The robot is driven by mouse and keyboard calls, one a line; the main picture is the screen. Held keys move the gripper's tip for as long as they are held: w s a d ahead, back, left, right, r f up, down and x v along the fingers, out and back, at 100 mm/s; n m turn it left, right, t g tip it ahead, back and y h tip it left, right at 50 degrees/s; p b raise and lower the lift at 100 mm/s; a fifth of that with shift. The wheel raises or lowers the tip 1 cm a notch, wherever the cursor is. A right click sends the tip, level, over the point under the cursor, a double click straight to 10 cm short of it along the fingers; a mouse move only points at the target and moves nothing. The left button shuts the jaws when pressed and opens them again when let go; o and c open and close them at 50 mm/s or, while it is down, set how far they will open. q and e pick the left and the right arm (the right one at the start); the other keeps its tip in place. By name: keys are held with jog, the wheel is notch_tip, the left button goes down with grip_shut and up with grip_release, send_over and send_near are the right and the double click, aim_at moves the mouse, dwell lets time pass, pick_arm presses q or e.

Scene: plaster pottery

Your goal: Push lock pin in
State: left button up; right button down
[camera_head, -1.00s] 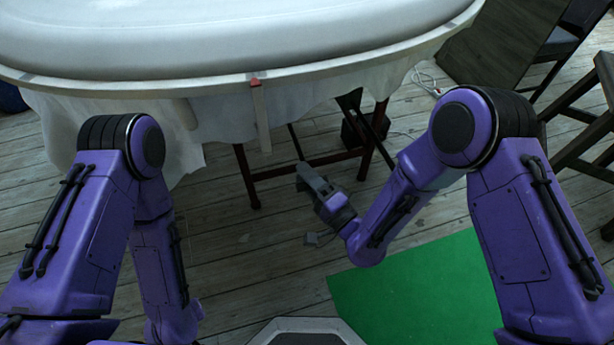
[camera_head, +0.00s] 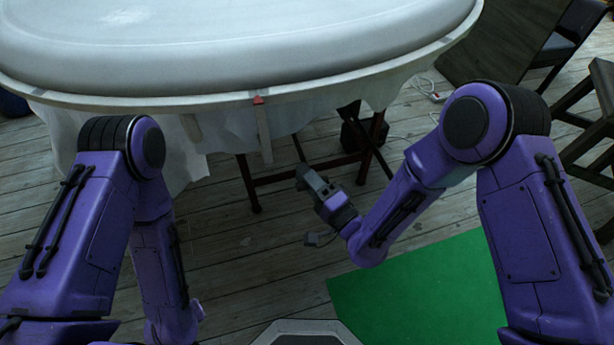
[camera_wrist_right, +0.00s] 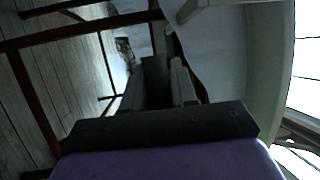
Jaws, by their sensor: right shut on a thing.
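A large white round-edged tabletop (camera_head: 250,60) on a pale rim fills the top of the head view. A pale strip (camera_head: 265,135) with a small red tab (camera_head: 258,100) at its top hangs from the front rim. I cannot make out the lock pin for sure. My right gripper (camera_head: 303,172) is low under the front rim, right of the strip and apart from it. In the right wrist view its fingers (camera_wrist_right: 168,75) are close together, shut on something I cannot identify. My left gripper is out of view.
Dark red table legs (camera_head: 248,185) and crossbars stand just beyond my right gripper. White cloth (camera_head: 70,125) hangs below the rim. A green mat (camera_head: 425,290) lies at the lower right. Dark chairs (camera_head: 585,125) stand at the right. Plank floor is open in front.

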jog(key=c, duration=0.9)
grip_release()
jog(key=shift+w+r, duration=0.15)
jog(key=shift+r, duration=0.15)
jog(key=shift+c, duration=0.2)
jog(key=shift+f, duration=0.1)
jog(key=shift+s+d+f, duration=0.1)
jog(key=shift+s+d, duration=0.05)
jog(key=shift+s, duration=0.05)
jog(key=b+v, duration=0.2)
jog(key=v, duration=0.8)
jog(key=shift+s, duration=0.1)
